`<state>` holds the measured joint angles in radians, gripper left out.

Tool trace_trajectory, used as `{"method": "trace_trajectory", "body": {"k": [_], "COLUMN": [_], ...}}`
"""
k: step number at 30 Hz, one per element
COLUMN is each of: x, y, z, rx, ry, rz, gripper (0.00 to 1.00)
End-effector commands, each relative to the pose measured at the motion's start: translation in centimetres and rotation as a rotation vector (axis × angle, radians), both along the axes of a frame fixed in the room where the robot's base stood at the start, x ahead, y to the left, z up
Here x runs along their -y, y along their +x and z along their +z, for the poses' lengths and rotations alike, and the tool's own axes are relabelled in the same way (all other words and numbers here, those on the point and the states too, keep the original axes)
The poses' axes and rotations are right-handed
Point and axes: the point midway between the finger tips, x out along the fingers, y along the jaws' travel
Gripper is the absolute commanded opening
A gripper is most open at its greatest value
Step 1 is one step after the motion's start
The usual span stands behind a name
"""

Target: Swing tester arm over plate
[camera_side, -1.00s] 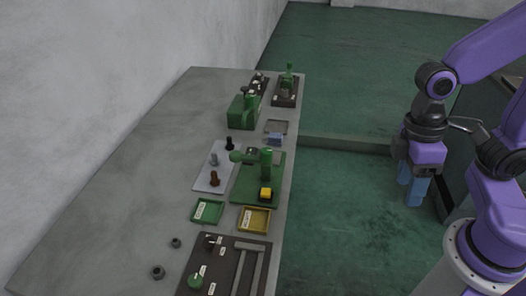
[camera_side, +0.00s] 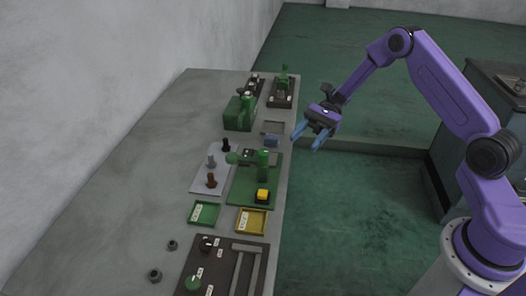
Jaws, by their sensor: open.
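The tester is a green post with an arm (camera_side: 247,158) ending in a round green knob at its left. It stands on a green base plate (camera_side: 242,190) with a yellow button (camera_side: 262,195) near the front. The knob end points left, toward a pale plate (camera_side: 205,182) that carries a black, a grey and a brown peg. Which plate the task means I cannot tell. My gripper (camera_side: 306,145) is open and empty, with blue fingers pointing down and left. In the picture it is right of the tester, by the bench's right edge, apart from it.
A green tray (camera_side: 204,224) and a yellow tray (camera_side: 266,222) lie nearer the camera. A dark panel (camera_side: 205,262) with knobs and rails is at the front. A green machine (camera_side: 238,121) stands farther back. The bench's left side (camera_side: 120,180) is clear.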

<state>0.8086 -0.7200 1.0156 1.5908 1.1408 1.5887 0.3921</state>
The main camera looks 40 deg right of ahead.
Motion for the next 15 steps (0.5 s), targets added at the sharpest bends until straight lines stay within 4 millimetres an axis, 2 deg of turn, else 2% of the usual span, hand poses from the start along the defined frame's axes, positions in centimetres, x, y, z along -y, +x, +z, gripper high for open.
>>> {"method": "trace_trajectory", "body": {"k": [1, 3, 7, 11, 15], "x": [1.6, 3.3, 5.7, 6.5, 5.4], "y": [1.4, 2.8, 4.4, 5.0, 5.0], "z": [-0.9, -1.6, -2.5, -2.9, -2.8], "rx": [-0.039, -0.077, -0.117, -0.129, -0.131], "ry": [0.040, 0.090, 0.156, 0.183, 0.185], "rz": [-0.077, -0.162, -0.265, -0.304, -0.305], "gripper": [0.54, 0.54, 0.54, 0.54, 0.54]}}
